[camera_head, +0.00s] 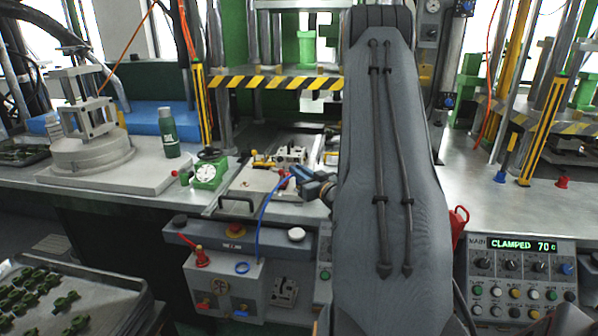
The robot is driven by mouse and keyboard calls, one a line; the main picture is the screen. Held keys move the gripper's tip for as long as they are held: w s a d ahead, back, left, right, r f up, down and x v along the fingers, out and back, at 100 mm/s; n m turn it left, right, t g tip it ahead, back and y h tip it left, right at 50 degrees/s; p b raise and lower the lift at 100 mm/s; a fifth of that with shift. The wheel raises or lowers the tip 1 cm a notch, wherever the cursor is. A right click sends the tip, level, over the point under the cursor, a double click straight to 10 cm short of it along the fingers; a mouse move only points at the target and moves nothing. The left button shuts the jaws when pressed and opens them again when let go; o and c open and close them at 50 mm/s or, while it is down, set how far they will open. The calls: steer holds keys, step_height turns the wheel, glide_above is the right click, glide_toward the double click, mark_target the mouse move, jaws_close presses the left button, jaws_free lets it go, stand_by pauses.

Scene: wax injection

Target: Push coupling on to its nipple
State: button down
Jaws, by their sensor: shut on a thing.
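My gripper (290,176) shows small beside my grey arm link, over the metal work plate in the middle. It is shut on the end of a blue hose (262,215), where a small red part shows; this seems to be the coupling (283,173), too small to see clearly. The hose curves down from it to the grey unit below. Just behind the fingers is a die (290,155) with light and yellow parts. I cannot make out the nipple, nor whether the coupling touches it.
My arm link covers the centre right. A striped yellow-black bar (275,83) crosses behind. The control panel (522,275) reads "CLAMPED 70". A tray of green parts (125,292) is lower left.

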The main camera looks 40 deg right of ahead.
steer(key=shift+f+b, duration=0.3)
steer(key=shift+f, duration=0.2)
steer(key=c, duration=1.7)
jaws_free()
steer(key=shift+o, duration=0.2)
steer(key=s, duration=0.2)
steer(key=s+b, duration=0.1)
steer(key=s, duration=0.2)
steer(key=s+a, duration=0.1)
steer(key=s, duration=0.1)
steer(key=shift+s, duration=0.4)
